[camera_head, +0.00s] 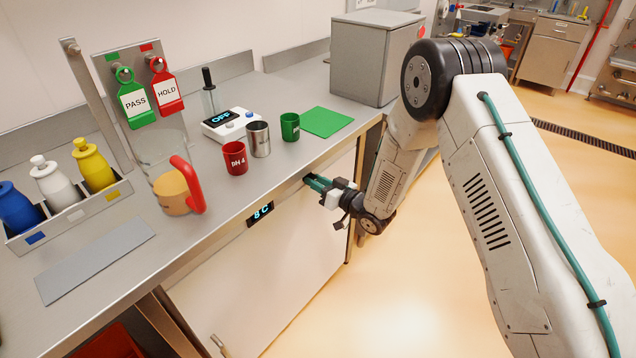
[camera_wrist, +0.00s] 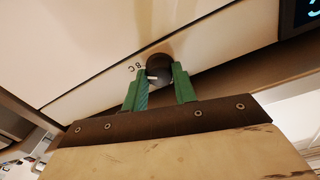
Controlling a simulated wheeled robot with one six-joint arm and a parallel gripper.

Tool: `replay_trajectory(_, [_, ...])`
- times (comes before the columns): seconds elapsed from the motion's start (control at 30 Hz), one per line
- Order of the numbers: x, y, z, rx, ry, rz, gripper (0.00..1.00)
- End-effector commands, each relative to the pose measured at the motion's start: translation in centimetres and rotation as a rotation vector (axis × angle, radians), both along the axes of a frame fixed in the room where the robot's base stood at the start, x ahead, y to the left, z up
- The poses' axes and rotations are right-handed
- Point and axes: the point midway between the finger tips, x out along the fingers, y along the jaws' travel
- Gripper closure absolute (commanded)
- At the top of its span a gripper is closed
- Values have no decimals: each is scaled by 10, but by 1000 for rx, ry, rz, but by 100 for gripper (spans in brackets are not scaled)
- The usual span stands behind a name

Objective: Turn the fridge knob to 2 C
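The fridge knob (camera_wrist: 158,68) is a dark round knob on the white fridge front, seen in the wrist view. A small white mark shows on its near left side, close to a printed "8 C" label. My gripper (camera_wrist: 160,80) has its two green fingers apart, one on each side of the knob. I cannot tell whether they press on it. In the head view my gripper (camera_head: 318,183) reaches the fridge front under the counter edge and hides the knob. The fridge display (camera_head: 260,214) reads 8 C, left of the gripper.
The counter above holds a red cup (camera_head: 235,158), a metal cup (camera_head: 258,138), a green cup (camera_head: 290,126), a hot plate (camera_head: 227,125) reading OFF, and a beaker with a red handle (camera_head: 176,190). A grey box (camera_head: 370,60) stands behind. The floor at right is clear.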

Motion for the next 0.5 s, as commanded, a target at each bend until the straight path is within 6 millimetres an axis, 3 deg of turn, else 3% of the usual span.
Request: replay_trajectory(0.5, [0, 2, -1, -113, -142, -5, 95])
